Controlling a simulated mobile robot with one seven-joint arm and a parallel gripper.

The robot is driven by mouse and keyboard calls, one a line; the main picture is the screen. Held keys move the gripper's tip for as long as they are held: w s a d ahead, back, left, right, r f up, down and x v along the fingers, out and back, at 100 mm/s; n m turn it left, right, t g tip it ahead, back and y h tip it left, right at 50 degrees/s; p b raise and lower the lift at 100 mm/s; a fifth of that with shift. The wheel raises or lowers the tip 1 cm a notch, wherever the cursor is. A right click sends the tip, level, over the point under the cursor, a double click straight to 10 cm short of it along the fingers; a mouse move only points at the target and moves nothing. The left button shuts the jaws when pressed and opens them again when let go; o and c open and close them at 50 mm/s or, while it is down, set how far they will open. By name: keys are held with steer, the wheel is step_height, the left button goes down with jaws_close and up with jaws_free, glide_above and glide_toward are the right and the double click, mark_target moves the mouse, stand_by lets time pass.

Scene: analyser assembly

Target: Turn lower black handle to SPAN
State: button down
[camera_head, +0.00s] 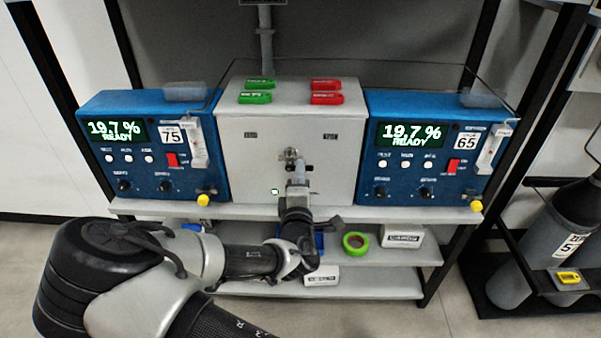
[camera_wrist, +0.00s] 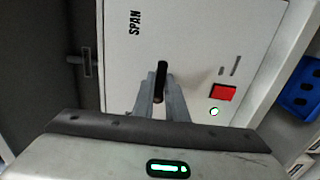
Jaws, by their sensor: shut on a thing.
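The lower black handle (camera_wrist: 161,78) stands out from the pale grey panel (camera_wrist: 195,40) in the wrist view. My gripper (camera_wrist: 160,88) is shut on it, with one finger on each side. The printed word SPAN (camera_wrist: 135,22) is on the panel, up and left of the handle in that view. In the head view my gripper (camera_head: 297,183) is at the front of the grey box (camera_head: 240,160), low and near its middle. There the gripper and wrist hide the handle. A metal fitting (camera_head: 291,155) shows just above it.
Blue analysers reading 19.7 % READY stand left (camera_head: 95,165) and right (camera_head: 440,165) of the box. A red switch (camera_wrist: 222,93) and a lit green lamp (camera_wrist: 213,111) are beside the handle. A shelf with green tape (camera_head: 355,242) lies below.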

steer(key=c, duration=1.8)
jaws_free()
steer(key=shift+o, duration=0.2)
steer(key=s+p, duration=0.5)
steer(key=s, duration=1.2)
steer(key=shift+s+a+p, duration=0.25)
steer(key=shift+a+p, duration=0.05)
steer(key=shift+p, duration=0.05)
